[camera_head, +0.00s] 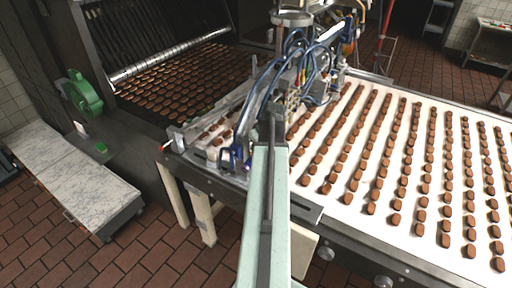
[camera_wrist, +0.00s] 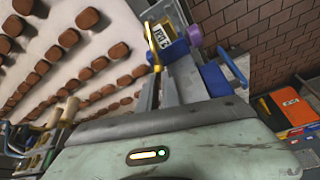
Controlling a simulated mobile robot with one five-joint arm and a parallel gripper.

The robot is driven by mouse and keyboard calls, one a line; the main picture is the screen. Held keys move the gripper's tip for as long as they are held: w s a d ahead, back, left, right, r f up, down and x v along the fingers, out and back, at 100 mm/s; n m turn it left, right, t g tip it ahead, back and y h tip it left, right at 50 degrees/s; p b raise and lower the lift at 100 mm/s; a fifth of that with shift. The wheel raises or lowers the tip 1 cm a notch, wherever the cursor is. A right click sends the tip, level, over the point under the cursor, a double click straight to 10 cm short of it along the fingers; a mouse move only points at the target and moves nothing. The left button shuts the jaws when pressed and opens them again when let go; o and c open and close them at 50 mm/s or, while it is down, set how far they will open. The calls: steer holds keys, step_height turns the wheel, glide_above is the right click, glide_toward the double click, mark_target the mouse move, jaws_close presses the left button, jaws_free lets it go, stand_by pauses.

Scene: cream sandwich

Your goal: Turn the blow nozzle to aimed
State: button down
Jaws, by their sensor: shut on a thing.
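In the wrist view my gripper (camera_wrist: 173,75) reaches away from its pale green body. Its grey fingers are closed around a blue part of the blow nozzle (camera_wrist: 176,51), beside a yellow piece and a small white label with dark marks. A purple knob (camera_wrist: 194,35) is just right of the fingertips. The label is too small to read, and the nozzle's aim cannot be told. In the head view my arm reaches to the hoses and fittings at the belt's near left end; my fingertips are hard to make out there.
A white conveyor belt (camera_head: 337,208) carries rows of brown sandwiches to the right. Blue hoses (camera_head: 318,50) and metal fittings crowd the space beyond my arm. A marble-topped cabinet (camera_head: 85,178) stands at left. Brick-tiled floor is free in front.

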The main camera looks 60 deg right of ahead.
steer(key=c, duration=1.4)
jaws_free()
steer(key=shift+o, duration=0.2)
